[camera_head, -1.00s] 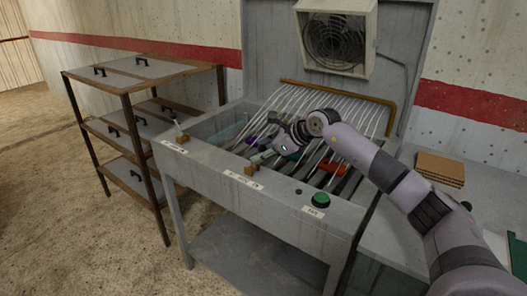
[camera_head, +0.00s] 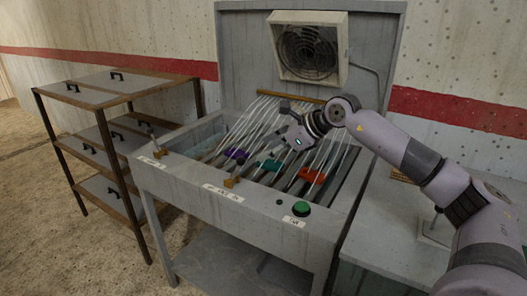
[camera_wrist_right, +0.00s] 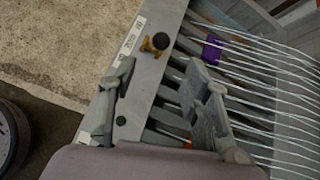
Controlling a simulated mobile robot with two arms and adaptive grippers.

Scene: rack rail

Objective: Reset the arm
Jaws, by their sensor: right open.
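My right arm comes in from the right in the head view. Its gripper (camera_head: 286,122) is above the rack of slanted rails in the grey station (camera_head: 210,190). In the right wrist view the two fingers of the right gripper (camera_wrist_right: 160,105) stand wide apart with nothing between them but the station's front edge and rails below. A purple block (camera_head: 236,153), a teal block (camera_head: 271,165) and an orange-red block (camera_head: 311,176) lie among the rails below the gripper. The purple block also shows in the right wrist view (camera_wrist_right: 211,48). My left gripper is not in view.
A green button (camera_head: 301,208) and brass fittings (camera_head: 231,183) sit on the station's labelled front edge. A fan box (camera_head: 308,48) is mounted on the back panel. A shelf unit (camera_head: 120,85) stands to the left; a grey counter (camera_head: 385,225) is to the right.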

